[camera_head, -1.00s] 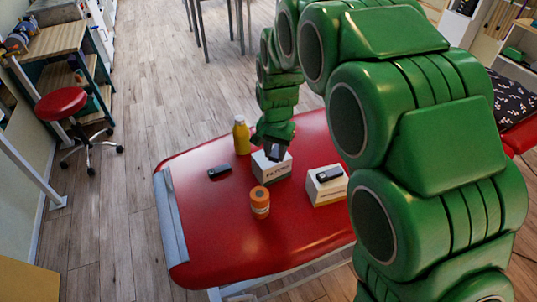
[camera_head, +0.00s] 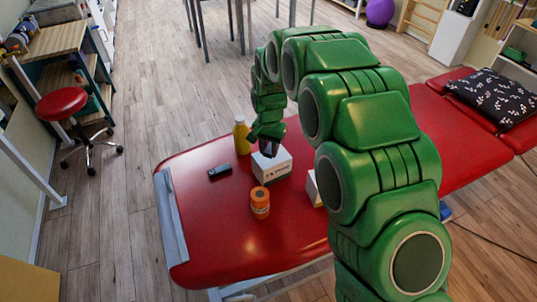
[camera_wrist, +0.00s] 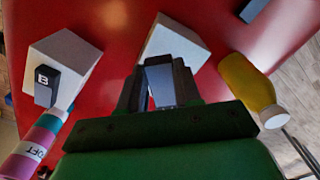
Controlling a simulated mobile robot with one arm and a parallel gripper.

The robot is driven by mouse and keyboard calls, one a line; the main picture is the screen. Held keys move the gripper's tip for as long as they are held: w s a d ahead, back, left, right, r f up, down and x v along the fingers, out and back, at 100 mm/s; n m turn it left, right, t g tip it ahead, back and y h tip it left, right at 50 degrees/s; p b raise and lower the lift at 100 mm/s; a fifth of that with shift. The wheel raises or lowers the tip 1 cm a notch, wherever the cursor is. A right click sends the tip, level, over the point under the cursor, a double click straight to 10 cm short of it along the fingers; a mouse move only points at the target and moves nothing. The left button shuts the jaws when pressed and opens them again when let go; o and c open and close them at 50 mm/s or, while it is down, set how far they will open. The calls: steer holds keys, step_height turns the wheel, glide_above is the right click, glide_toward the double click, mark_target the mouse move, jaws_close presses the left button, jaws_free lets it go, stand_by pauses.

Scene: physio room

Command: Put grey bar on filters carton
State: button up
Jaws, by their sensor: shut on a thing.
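My gripper (camera_head: 266,147) is shut on a grey bar (camera_wrist: 160,82), which shows between the fingers in the wrist view. The bar is held above a white carton (camera_head: 276,169), on whose front is dark lettering, probably the filters carton. That carton lies just beyond the fingers in the wrist view (camera_wrist: 174,38). I cannot tell whether bar and carton touch. A second white carton (camera_wrist: 65,55) stands on the red couch with a dark piece (camera_wrist: 45,86) marked B on it; my arm mostly hides this carton in the head view (camera_head: 313,189).
A yellow bottle (camera_head: 241,137) stands close by the gripper. A dark bar (camera_head: 220,172) and an orange jar (camera_head: 260,202) are on the red couch (camera_head: 215,225). A striped pink and teal tube (camera_wrist: 35,145) shows in the wrist view. The couch's front left is clear.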

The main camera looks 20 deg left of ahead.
mark_target(269, 150)
steer(key=shift+w+a+f, duration=0.1)
steer(key=shift+w+f, duration=0.05)
steer(key=shift+f, duration=0.1)
steer(key=shift+w+f, duration=0.1)
steer(key=shift+f, duration=1.5)
steer(key=shift+f, duration=0.15)
steer(key=o, duration=1)
steer(key=shift+o, duration=0.2)
step_height(269, 150, up, 12)
steer(key=shift+r, duration=0.2)
